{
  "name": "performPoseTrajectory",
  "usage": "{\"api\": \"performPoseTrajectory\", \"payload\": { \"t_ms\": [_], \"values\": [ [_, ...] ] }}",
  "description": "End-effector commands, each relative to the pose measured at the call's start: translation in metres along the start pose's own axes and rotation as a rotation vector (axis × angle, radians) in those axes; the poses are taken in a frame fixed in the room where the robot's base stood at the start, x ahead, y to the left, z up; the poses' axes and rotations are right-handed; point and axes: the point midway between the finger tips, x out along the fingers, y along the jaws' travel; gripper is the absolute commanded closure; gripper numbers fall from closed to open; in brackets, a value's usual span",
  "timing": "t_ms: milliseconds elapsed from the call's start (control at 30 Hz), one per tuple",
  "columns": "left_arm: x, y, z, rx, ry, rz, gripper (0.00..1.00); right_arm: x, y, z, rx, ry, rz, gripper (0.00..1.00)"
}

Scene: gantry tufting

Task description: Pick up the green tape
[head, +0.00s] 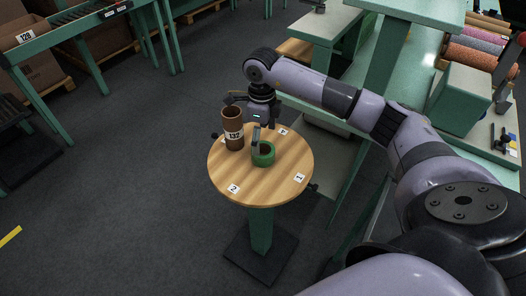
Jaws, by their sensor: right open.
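The green tape (264,159) is a ring lying on the round wooden table (232,176), a little right of the table's middle. My right gripper (247,117) is above the far side of the table, with its arm reaching in from the right. It is open. One finger points left over the brown cylinder and the other hangs down close to the tape's left edge. I cannot tell whether that finger touches the tape. My left gripper is not in view.
A brown cylinder (233,141) labelled 132 stands upright left of the tape, close to the gripper. Number labels lie near the table's rim. A green-framed bench (305,24) stands behind on the right, with colourful rolls (470,58) beyond. The table's front is clear.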

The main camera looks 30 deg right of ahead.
Motion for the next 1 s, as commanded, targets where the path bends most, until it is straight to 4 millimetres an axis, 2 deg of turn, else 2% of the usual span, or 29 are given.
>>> {"api": "performPoseTrajectory", "payload": {
  "t_ms": [267, 400, 533, 800, 1000],
  "values": [
    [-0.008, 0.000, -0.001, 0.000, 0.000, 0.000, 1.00, 0.021, 0.002, 0.001, -0.001, 0.001, 0.003, 0.18],
    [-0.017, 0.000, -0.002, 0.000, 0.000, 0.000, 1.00, 0.043, 0.003, 0.002, -0.001, 0.001, 0.005, 0.18],
    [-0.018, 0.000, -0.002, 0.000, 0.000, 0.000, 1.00, 0.058, 0.002, 0.002, -0.001, -0.001, 0.002, 0.18],
    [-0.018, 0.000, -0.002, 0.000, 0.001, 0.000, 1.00, 0.063, 0.001, 0.003, -0.001, -0.002, 0.001, 0.18],
    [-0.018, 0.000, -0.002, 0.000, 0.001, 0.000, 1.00, 0.062, 0.001, 0.003, -0.001, -0.002, 0.001, 0.31]
  ]
}}
